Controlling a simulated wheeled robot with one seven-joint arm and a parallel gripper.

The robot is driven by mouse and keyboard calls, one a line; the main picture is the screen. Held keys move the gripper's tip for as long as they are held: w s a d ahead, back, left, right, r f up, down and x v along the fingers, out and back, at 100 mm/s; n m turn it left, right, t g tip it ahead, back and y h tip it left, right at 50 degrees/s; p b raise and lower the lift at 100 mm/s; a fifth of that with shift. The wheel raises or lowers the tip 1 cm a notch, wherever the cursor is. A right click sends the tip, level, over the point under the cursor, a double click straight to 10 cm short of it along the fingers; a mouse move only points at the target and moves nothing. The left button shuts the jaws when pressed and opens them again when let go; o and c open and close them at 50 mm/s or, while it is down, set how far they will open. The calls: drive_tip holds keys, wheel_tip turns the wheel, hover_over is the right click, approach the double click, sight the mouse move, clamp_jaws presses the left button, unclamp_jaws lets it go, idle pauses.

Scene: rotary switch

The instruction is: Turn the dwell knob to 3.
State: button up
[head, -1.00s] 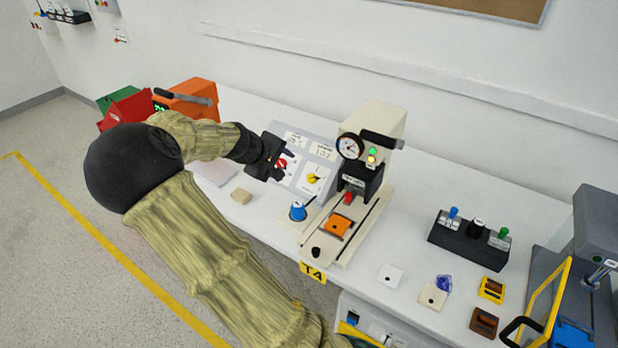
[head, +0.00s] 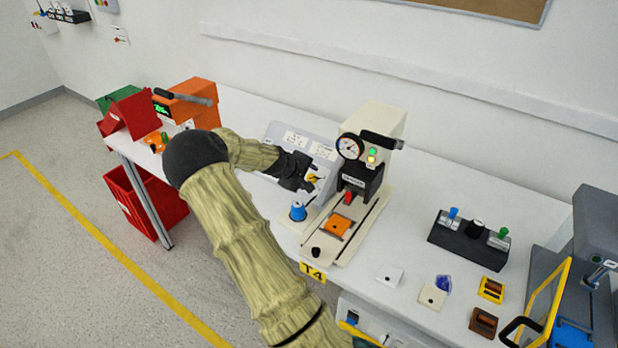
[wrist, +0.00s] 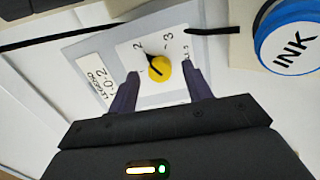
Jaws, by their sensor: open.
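A yellow knob (wrist: 159,68) sits on a white dial plate with printed numbers; in the wrist view its black pointer line aims up-left, toward the 2. The 3 is printed up and right of the knob. In the head view the yellow knob (head: 313,178) shows partly on the grey sloped panel (head: 275,131). My gripper (wrist: 161,73) is open, its two fingertips on either side of the knob, with visible gaps; I cannot tell their height above the plate. No dwell label is readable.
A blue ink pot (head: 298,211) stands close in front of the panel; its lid (wrist: 290,40) is at the wrist view's upper right. A cream press with a gauge (head: 349,146) stands right of the panel. An orange machine (head: 190,98) is at the left.

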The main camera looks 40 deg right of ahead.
drive_tip(key=shift+w+d+f, duration=0.1)
drive_tip(key=shift+d+f, duration=0.35)
drive_tip(key=shift+f, duration=0.05)
drive_tip(key=c, duration=1)
drive_tip(key=shift+m, duration=0.5)
drive_tip(key=m+b, duration=0.1)
drive_tip(key=m, duration=0.4)
drive_tip(key=shift+f+m+y, duration=0.1)
drive_tip(key=shift+m+y, duration=0.2)
drive_tip(key=m+b, duration=0.1)
drive_tip(key=m, duration=0.4)
drive_tip(key=shift+a+m, duration=0.1)
drive_tip(key=shift+m, duration=0.2)
drive_tip(key=shift+o, duration=0.2)
